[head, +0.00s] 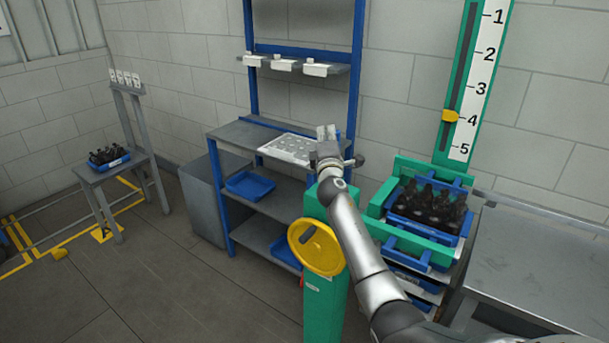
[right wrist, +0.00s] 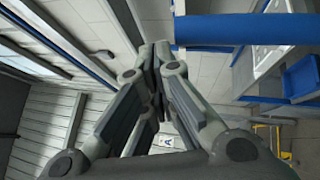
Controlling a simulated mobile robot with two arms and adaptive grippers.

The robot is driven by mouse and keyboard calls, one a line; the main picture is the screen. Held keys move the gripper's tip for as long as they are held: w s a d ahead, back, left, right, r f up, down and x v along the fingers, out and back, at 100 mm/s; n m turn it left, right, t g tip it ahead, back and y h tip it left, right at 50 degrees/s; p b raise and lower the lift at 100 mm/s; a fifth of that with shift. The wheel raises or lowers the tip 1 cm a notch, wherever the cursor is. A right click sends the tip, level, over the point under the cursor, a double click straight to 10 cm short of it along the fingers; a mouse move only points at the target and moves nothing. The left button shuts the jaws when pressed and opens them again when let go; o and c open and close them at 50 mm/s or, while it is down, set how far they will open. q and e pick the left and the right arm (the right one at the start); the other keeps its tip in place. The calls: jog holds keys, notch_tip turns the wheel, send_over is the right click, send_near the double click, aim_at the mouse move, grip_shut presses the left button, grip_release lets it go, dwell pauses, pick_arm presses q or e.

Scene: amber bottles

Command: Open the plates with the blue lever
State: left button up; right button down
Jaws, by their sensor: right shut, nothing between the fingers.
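Green plates (head: 376,207) stand around a blue crate (head: 452,238) of dark bottles (head: 428,203) at the right of the head view. Blue bar-like parts (head: 395,244) show at the front of this green frame; I cannot tell which one is the lever. My right gripper (head: 327,133) is raised above the green post, left of the plates and apart from them. In the right wrist view its fingers (right wrist: 154,52) meet at the tips, shut and empty. My right forearm passes left of the crate. My left gripper is not in view.
A yellow handwheel (head: 320,248) sits on the green post (head: 325,300) below my right gripper. Behind is a blue-framed shelf with a white tray (head: 288,147). A numbered scale (head: 478,80) rises behind the crate. A grey table (head: 535,260) stands at the right.

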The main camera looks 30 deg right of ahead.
jog(key=d, duration=0.1)
jog(key=w+d, duration=0.1)
jog(key=d+r, duration=0.1)
jog(key=d, duration=0.1)
jog(key=shift+w+d+p, duration=0.1)
jog(key=shift+w+p, duration=0.2)
jog(key=shift+w, duration=0.1)
jog(key=shift+w+d+r, duration=0.1)
jog(key=shift+d, duration=0.2)
jog(key=shift+w+d+f+m+g+y+p, duration=0.15)
jog(key=shift+w+d+m+g+p, duration=0.1)
jog(key=shift+d+p, duration=0.15)
jog(key=shift+w+d+f+m+g+y+p, duration=0.15)
jog(key=shift+d+m+g+p, duration=0.15)
jog(key=shift+d, duration=0.15)
